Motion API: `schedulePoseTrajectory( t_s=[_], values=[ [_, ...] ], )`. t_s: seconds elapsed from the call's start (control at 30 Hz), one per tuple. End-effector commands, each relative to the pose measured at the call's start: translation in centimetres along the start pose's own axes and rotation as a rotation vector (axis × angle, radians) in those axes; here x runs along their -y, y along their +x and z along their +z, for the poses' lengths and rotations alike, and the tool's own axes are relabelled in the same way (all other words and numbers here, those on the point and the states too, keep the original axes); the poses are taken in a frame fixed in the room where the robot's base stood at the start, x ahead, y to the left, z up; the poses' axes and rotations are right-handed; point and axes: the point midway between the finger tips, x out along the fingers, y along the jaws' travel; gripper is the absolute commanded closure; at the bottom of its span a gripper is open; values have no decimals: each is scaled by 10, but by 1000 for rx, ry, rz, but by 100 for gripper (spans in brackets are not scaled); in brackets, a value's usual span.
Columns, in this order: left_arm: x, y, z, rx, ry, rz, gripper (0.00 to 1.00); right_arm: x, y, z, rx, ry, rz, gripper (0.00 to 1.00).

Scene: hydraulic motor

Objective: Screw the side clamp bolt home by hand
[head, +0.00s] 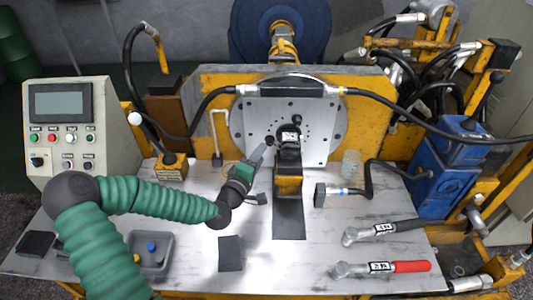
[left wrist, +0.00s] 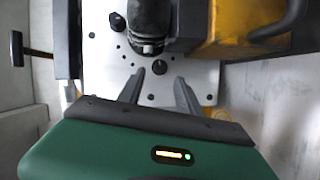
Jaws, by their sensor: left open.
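In the left wrist view the dark motor (left wrist: 150,20) is at the top. A small black bolt head (head: 269,140), probably the side clamp bolt, sits just left of the motor. It seems to be the dark round head in the left wrist view (left wrist: 158,69). My left gripper (head: 261,149) points up at it from lower left. In the left wrist view its fingers (left wrist: 160,80) are spread and empty, with the bolt head just beyond and between the tips.
Black-handled (head: 385,232) and red-handled (head: 382,268) torque wrenches lie at the table's front right. A grey tray (head: 168,268) stands front left. A black hose (head: 205,103) arches over the left side. The front middle table is mostly clear.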

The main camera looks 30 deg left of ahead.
Motion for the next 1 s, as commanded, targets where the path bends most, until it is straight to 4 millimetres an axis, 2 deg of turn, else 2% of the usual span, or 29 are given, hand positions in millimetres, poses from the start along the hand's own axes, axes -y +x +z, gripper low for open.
schedulePoseTrajectory(
  t_s=[0.1,0.23,0.37,0.6,0.9,1.0],
  values=[
    [1,29,0,0,-2,2,59,0,6,2,0,0,0,59],
    [1,49,0,0,-1,1,59,0,9,2,1,0,0,59],
    [0,58,0,-1,-1,1,59,0,10,2,1,0,0,59],
    [0,58,0,0,1,0,60,0,9,2,1,0,0,59],
    [1,58,-1,-1,0,-1,99,0,9,2,1,0,0,59],
    [1,58,-1,-1,0,-2,100,0,10,2,1,0,0,59]
  ],
)
